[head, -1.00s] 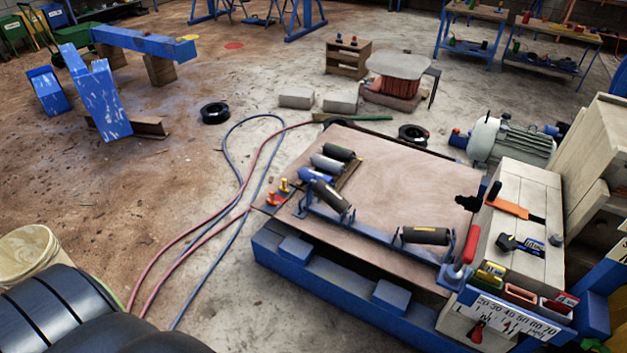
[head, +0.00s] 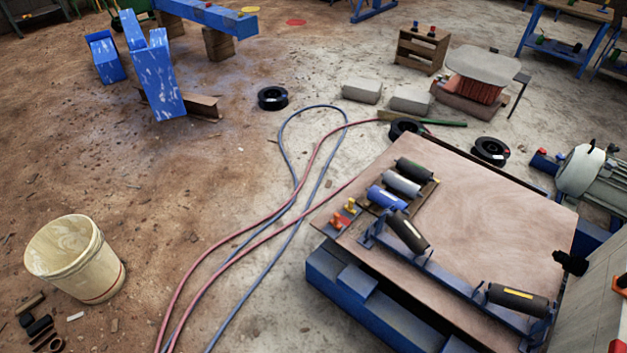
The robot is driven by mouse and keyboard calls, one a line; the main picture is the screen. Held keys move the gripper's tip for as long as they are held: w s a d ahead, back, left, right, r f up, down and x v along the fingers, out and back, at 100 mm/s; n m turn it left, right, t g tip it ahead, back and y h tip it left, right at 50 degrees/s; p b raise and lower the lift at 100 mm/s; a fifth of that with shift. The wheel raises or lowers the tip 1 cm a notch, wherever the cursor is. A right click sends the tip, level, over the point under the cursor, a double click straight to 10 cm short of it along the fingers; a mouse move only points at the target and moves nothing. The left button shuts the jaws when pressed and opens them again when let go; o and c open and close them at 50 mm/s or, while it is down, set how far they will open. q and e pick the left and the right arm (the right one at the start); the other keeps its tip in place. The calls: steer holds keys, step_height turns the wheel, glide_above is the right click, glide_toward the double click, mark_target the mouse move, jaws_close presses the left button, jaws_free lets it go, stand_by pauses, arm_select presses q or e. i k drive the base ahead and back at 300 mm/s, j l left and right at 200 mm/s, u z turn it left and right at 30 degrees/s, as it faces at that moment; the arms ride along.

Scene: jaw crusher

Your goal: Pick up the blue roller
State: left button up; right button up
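The blue roller (head: 387,198) lies on the wooden-topped bench (head: 480,210), near its left edge. It is the nearest of a short row, with a grey roller (head: 401,183) and a black roller (head: 414,170) beyond it on a dark rack. A black roller (head: 408,232) in the blue idler frame (head: 440,275) sits just in front of the blue roller, close to its right end. Neither of my grippers shows in the head view.
Red and blue hoses (head: 283,225) cross the floor left of the bench. A cream bucket (head: 75,258) stands at left. A second black roller (head: 517,299) sits at the frame's right end.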

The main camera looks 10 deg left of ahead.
mark_target(379, 196)
steer(key=i+j+u, duration=0.2)
steer(key=u, duration=0.2)
steer(key=i+j+u, duration=0.15)
steer(key=u, duration=0.2)
steer(key=i+u, duration=0.4)
steer(key=i+j+u, duration=0.1)
steer(key=u, duration=0.25)
steer(key=i+z, duration=0.2)
steer(key=i, duration=0.25)
steer(key=i+j+z, duration=0.25)
steer(key=i, duration=0.2)
steer(key=i+z, duration=0.15)
steer(key=z, duration=0.3)
steer(key=i+z, duration=0.15)
steer(key=z, duration=0.3)
steer(key=i+j+z, duration=0.1)
steer(key=z, duration=0.35)
steer(key=i+j+z, duration=0.2)
steer(key=z, duration=0.25)
steer(key=i+z, duration=0.15)
steer(key=z, duration=0.35)
steer(key=i+j+z, duration=0.1)
steer(key=z, duration=0.35)
steer(key=j+z, duration=0.2)
steer(key=z, duration=0.3)
steer(key=i+j+z, duration=0.1)
steer(key=z, duration=0.35)
steer(key=j, duration=0.1)
